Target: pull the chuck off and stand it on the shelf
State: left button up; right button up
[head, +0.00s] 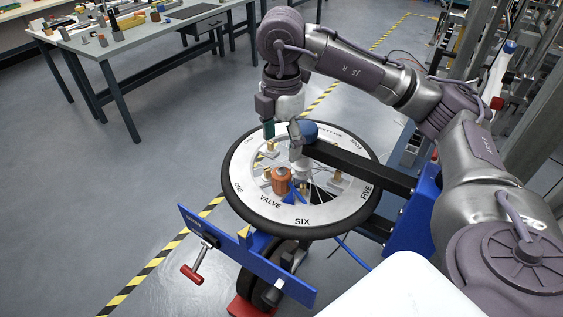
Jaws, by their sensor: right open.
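A wheel with a black tyre and a pale, lettered disc (302,221) lies level on a stand in the middle of the head view. A copper-coloured cylinder (281,180) stands on the disc near the word VALVE. Small fittings and thin lines crowd beside it, and I cannot tell for sure which part is the chuck. My right gripper (281,132) points down over the far left part of the disc, open, with nothing seen between its fingers. It is above and behind the copper cylinder. I cannot pick out the shelf with certainty. My left gripper is not in view.
A blue plate (243,252) with a red-handled lever (194,272) juts out in front of the wheel. A black beam (360,168) crosses the disc from a blue bracket (414,215). A workbench (130,38) stands at the back left. The floor on the left is clear.

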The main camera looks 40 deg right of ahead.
aim_at(282, 172)
jog(key=f, duration=0.3)
jog(key=shift+w+d+f+p, duration=0.2)
jog(key=shift+f+p, duration=0.1)
jog(key=shift+f, duration=0.1)
notch_tip(282, 172, down, 5)
jog(key=shift+f+p, duration=0.1)
jog(key=shift+p, duration=0.45)
jog(key=shift+f, duration=0.55)
jog(key=c, duration=1.2)
jog(key=o, duration=0.4)
jog(key=c, duration=0.6)
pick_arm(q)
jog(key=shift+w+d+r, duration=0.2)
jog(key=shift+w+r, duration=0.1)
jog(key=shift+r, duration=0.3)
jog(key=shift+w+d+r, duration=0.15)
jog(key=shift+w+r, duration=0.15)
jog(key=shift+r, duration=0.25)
pick_arm(e)
jog(key=shift+r, duration=0.15)
